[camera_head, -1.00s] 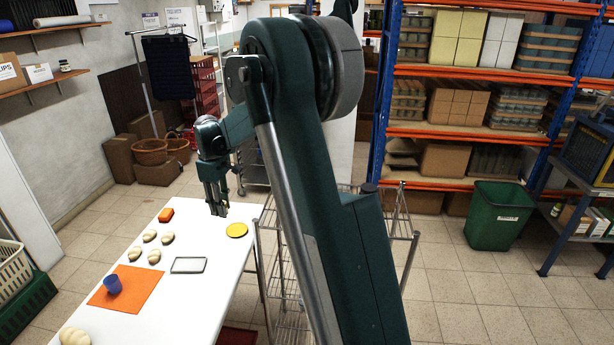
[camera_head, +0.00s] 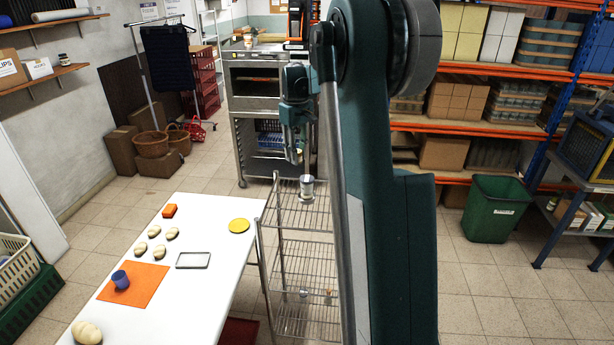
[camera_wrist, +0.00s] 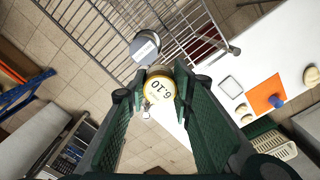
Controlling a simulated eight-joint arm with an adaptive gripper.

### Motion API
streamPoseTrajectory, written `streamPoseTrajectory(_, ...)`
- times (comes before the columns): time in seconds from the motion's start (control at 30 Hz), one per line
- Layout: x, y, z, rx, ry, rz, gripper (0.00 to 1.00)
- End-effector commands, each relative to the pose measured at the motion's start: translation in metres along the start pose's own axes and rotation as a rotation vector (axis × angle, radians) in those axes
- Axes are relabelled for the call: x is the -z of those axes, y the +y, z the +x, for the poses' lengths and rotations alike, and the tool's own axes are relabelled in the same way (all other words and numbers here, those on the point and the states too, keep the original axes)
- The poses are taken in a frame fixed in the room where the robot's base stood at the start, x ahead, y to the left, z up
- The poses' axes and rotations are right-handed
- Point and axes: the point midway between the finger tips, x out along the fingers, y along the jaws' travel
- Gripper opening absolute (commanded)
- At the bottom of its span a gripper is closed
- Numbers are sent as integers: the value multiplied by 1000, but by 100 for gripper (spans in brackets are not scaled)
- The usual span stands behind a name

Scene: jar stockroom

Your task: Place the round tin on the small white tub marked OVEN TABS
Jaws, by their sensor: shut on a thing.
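My gripper (camera_head: 296,150) hangs above the top shelf of a wire rack, to the right of the white table. In the wrist view my gripper (camera_wrist: 158,98) is shut on the round tin (camera_wrist: 159,91), which has a yellowish rim and a pale top marked 6.10. I cannot make the tin out in the head view.
The wire rack (camera_head: 300,215) has several open shelves. The white table (camera_head: 205,262) holds a yellow disc (camera_head: 239,226), a grey-rimmed tray (camera_head: 178,266), an orange mat (camera_head: 150,285) with a blue cup (camera_head: 120,279), and several pale dough pieces. A steel oven (camera_head: 255,80) stands behind.

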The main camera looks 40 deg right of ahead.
Motion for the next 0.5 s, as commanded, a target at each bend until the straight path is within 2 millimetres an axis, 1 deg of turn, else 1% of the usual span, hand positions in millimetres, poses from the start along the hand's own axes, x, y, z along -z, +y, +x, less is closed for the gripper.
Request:
streamPoseTrajectory(0.03,-5,10,-7,0,0,18,12)
streamPoseTrajectory(0.1,-11,20,-12,0,0,38,12)
streamPoseTrajectory(0.2,-16,29,-17,0,0,57,12)
streamPoseTrajectory(0.33,-19,34,-19,0,0,69,12)
streamPoseTrajectory(0.5,-19,35,-19,0,0,71,12)
